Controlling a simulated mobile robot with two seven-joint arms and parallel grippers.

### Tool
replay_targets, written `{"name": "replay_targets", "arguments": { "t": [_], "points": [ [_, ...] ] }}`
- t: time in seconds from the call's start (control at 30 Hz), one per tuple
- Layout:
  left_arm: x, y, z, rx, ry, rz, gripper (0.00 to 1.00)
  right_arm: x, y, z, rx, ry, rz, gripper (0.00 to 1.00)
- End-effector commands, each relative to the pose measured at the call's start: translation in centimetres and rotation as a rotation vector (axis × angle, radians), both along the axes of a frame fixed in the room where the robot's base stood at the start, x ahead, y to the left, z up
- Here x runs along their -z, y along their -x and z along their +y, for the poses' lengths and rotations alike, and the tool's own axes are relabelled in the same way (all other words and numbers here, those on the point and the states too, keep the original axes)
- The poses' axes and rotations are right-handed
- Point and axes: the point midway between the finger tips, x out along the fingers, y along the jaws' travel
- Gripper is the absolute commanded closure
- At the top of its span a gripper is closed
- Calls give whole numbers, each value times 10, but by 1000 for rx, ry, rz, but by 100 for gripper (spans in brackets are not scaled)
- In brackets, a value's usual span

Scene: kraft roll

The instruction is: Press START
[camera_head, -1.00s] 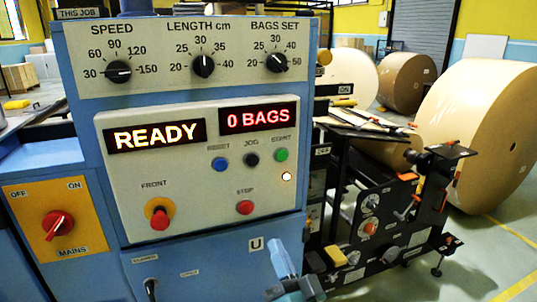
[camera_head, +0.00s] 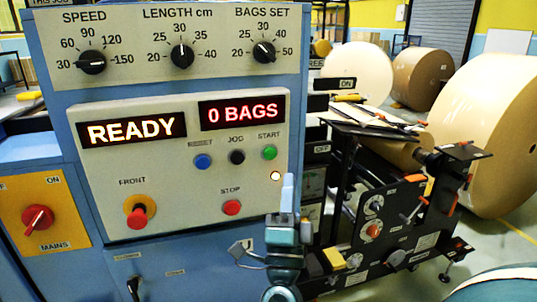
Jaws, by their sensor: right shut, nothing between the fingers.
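The green START button (camera_head: 269,153) is on the right side of the grey control panel (camera_head: 180,195), under its label. To its left are the black JOG button (camera_head: 236,157) and the blue RESET button (camera_head: 203,161). The displays read READY (camera_head: 131,131) and 0 BAGS (camera_head: 242,112). My right gripper (camera_head: 288,182) is shut and empty, its tip pointing up. In the picture it lies below and slightly right of START, apart from it. My left gripper is not in view.
The red STOP button (camera_head: 231,208) and red FRONT knob (camera_head: 137,217) sit lower on the panel. Dials, including the SPEED knob (camera_head: 92,62), are above. The MAINS switch (camera_head: 38,219) is at left. A black roll stand (camera_head: 390,225) and large kraft rolls (camera_head: 485,130) are at right.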

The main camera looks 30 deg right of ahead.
Motion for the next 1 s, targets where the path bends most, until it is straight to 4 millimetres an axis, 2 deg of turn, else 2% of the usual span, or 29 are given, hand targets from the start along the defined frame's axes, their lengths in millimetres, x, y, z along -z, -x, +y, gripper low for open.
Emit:
{"name": "replay_targets", "arguments": {
  "t": [0.2, 0.33, 0.8, 1.0],
  "points": [
    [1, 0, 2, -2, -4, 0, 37, 0, -1, 0, 0, 2, 0, 100],
    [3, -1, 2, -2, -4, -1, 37, 0, -9, -1, -1, 3, -1, 100],
    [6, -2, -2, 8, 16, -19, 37, 1, -69, -16, 0, 3, 0, 100],
    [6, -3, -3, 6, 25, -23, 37, 0, -83, -19, -1, 3, 0, 100]
  ]
}}
